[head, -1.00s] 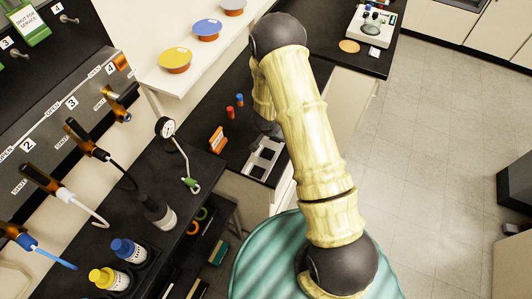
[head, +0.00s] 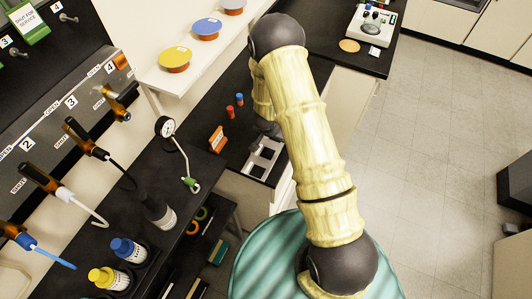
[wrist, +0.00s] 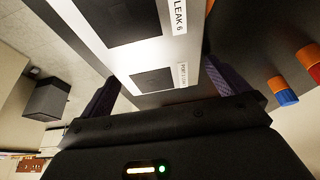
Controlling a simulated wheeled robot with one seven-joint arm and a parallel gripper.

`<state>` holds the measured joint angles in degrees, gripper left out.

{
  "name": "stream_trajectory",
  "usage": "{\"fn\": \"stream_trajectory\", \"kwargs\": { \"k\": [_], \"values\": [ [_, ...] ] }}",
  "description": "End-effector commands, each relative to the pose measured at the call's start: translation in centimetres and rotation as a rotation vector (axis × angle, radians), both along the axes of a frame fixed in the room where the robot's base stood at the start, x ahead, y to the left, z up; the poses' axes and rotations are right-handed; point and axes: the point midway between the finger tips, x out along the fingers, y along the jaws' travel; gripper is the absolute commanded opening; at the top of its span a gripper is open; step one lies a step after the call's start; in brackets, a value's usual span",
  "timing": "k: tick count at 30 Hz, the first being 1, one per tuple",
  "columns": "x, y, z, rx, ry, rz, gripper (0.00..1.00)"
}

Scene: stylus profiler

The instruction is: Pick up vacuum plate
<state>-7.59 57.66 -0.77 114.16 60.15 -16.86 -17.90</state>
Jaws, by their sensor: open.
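A pale metal plate with dark square recesses (head: 256,170) lies on the black bench in the head view, below the end of my arm. It looks like the vacuum plate, though I cannot read that name on it. In the wrist view the plate (wrist: 150,60) fills the upper middle, with labels that include "LEAK 6". My gripper (wrist: 160,88) is open, with dark ridged fingers on either side of the plate's near end. I cannot tell whether either finger touches it. In the head view my arm hides most of the gripper.
Red and blue small cylinders (head: 235,104) and an orange stand (head: 217,139) are beside the plate on the bench. A gauge on a bent tube (head: 167,128) and bottles (head: 123,250) stand on the nearer bench.

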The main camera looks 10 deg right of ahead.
Motion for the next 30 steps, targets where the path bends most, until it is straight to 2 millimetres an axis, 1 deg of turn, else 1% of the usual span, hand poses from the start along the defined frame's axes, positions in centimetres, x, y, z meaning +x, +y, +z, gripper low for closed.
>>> {"fn": "stream_trajectory", "kwargs": {
  "k": [7, 8, 9, 11, 12, 16, 25, 28, 30],
  "values": [
    [0.0, 0.0, 0.0, 0.000, 0.000, 0.000, 1.00],
    [0.0, 0.0, 0.0, 0.000, 0.000, 0.000, 0.96],
    [0.0, 0.0, 0.0, 0.000, 0.000, 0.001, 0.88],
    [0.0, 0.0, 0.0, 0.000, 0.000, 0.001, 0.76],
    [0.0, 0.0, 0.0, 0.000, 0.000, 0.001, 0.69],
    [0.0, 0.0, 0.0, 0.000, 0.000, 0.001, 0.44],
    [0.0, 0.0, 0.4, 0.000, -0.001, 0.000, 0.44],
    [0.1, 0.0, 1.1, -0.002, -0.003, 0.002, 0.44],
    [0.1, 0.1, 2.0, -0.001, -0.003, 0.004, 0.44]
  ]
}}
